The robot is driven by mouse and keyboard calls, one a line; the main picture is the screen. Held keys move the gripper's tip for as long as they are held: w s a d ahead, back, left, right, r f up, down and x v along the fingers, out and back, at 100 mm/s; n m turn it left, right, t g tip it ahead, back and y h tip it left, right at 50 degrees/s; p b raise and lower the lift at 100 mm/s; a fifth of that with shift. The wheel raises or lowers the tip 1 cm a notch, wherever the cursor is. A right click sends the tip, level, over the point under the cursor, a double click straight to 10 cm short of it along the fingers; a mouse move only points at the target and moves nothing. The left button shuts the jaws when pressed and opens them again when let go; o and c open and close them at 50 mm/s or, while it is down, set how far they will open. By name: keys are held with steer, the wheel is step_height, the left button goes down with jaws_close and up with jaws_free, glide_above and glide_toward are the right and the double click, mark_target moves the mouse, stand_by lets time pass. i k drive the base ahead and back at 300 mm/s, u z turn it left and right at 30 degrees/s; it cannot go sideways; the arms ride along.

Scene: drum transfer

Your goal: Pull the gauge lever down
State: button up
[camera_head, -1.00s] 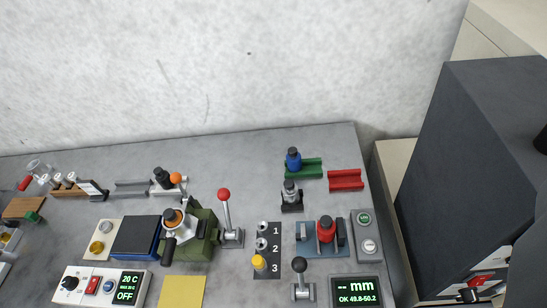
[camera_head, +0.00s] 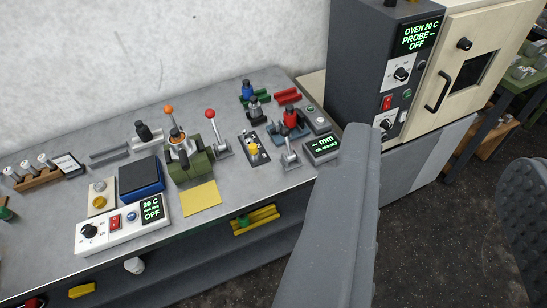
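A grey lever with a dark knob (camera_head: 287,143) stands upright on a small base beside the gauge display (camera_head: 321,147), which reads "mm" and an OK range. Just behind the lever, a red drum with a dark top (camera_head: 290,119) sits in a blue-grey fixture (camera_head: 273,131). A taller lever with a red knob (camera_head: 211,114) stands farther left, beside a green clamp device (camera_head: 190,167). My gripper's fingers do not show. A large grey part of my arm rises at the lower centre, right of and nearer than the gauge lever.
A black plate numbered for several places holds a yellow-topped drum (camera_head: 254,150) left of the lever. Blue (camera_head: 247,91) and dark-topped drums stand behind. A yellow pad (camera_head: 200,197) lies at the bench front. An oven (camera_head: 440,75) stands at the right, beyond the bench end.

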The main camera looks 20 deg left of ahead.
mark_target(285, 131)
steer(key=u, duration=0.05)
steer(key=k, duration=0.2)
steer(key=u, duration=0.4)
steer(key=i, duration=1)
steer(key=z, duration=0.05)
steer(key=k, duration=0.65)
steer(key=u, duration=0.3)
steer(key=i, duration=1.4)
steer(key=z, duration=0.4)
